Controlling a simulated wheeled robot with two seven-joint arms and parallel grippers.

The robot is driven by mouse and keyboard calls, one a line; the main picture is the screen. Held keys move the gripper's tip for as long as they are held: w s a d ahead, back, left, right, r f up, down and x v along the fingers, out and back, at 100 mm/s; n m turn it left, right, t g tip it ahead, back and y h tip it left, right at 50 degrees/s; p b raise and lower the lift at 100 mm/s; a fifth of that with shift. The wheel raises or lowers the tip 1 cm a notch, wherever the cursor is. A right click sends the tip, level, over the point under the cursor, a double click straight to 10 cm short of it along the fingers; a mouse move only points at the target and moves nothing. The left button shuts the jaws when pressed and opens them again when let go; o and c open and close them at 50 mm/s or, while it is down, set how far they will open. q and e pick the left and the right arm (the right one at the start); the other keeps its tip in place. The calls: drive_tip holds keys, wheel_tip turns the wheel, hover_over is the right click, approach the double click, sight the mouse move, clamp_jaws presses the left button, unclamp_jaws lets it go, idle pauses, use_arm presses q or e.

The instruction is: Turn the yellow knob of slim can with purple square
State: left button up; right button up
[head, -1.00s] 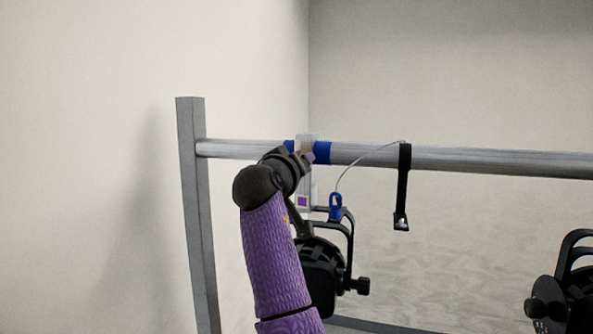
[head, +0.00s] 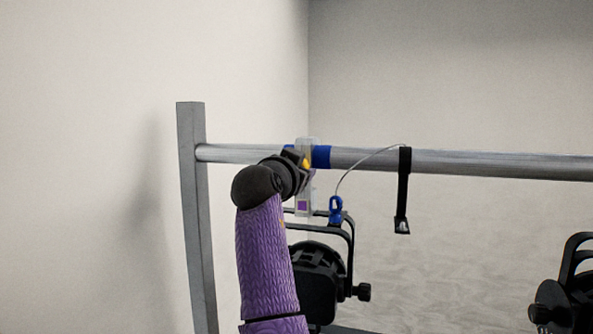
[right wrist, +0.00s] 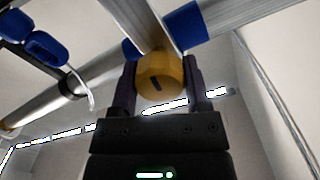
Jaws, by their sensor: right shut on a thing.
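The slim can (head: 318,285) is black and hangs from the rail by a grey clamp (head: 308,180) that bears a purple square (head: 302,206). The yellow knob (head: 305,163) shows as a small patch at the clamp, partly hidden by my gripper. In the right wrist view the round knob (right wrist: 158,76), with a dark slot, sits between the two fingers. My right gripper (right wrist: 160,88) is shut on it; in the head view the gripper (head: 299,161) reaches the clamp from the left. My left gripper is not in view.
The metal rail (head: 480,163) with blue bands (head: 321,156) runs right from an upright post (head: 195,220). A safety cable (head: 362,163) with a blue clip (head: 336,210) and a black strap (head: 403,190) hang nearby. Another black can (head: 565,300) is at the right.

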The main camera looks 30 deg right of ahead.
drive_tip(key=m, duration=0.6)
drive_tip(key=shift+f, duration=0.1)
drive_tip(key=m, duration=0.6)
drive_tip(key=shift+m, duration=0.4)
drive_tip(key=m, duration=1.3)
drive_tip(key=o, duration=1.3)
